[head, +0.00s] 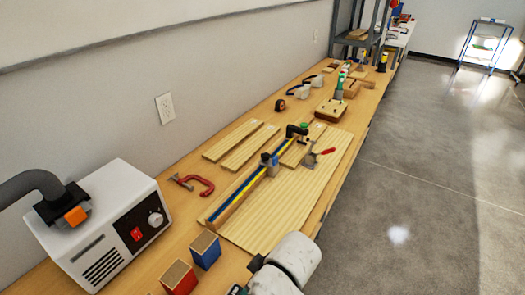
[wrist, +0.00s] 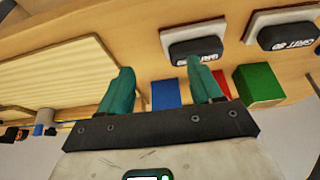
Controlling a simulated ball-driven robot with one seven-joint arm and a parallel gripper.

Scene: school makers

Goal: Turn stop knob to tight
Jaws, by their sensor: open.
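A small blue and grey stop (head: 270,164) sits on the long wooden fence (head: 238,196) with a yellow and blue strip. The knob on the stop is too small to make out, and so is its setting. In the wrist view, a blue and grey part (wrist: 40,128) at the left edge looks like the same stop. My gripper (wrist: 160,68) is open and empty, its two green fingers spread apart. It is apart from the stop; in the head view my white arm is at the bottom edge, nearer the camera than the fence.
A white machine (head: 95,228) with a hose stands at left. Blue (head: 205,249) and red (head: 180,278) blocks stand at the front; a green block (wrist: 258,84) shows in the wrist view. A red clamp (head: 193,185) lies left of the fence. Bare board (head: 300,200) lies right of it.

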